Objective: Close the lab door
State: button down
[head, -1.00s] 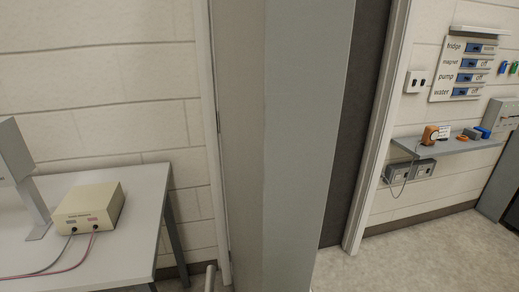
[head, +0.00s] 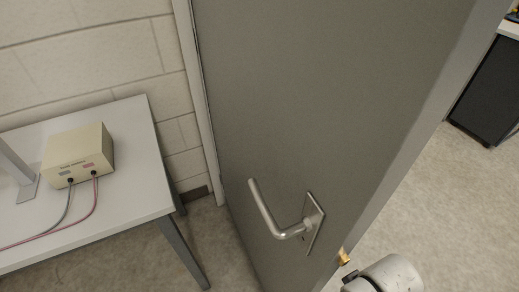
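The grey lab door (head: 300,100) stands open in the head view, its broad face turned towards me. Its left edge is beside the pale frame (head: 198,90) at the wall. A silver lever handle (head: 270,215) sits on a plate (head: 312,222) low on this face. A brass latch (head: 343,257) sticks out of the door's free edge at the lower right. My gripper is not in view; only a rounded pale part of my arm shows at the bottom right, near the latch.
A white table (head: 110,225) with a beige box (head: 77,155) and cables stands at the left, near the door. A dark cabinet (head: 488,95) is at the far right. Bare floor (head: 440,200) lies right of the door.

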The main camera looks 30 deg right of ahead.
aim_at(329, 105)
jog(key=k+j, duration=0.1)
jog(key=j, duration=0.85)
jog(key=i+j, duration=0.15)
jog(key=j, duration=0.2)
jog(key=l+z, duration=0.05)
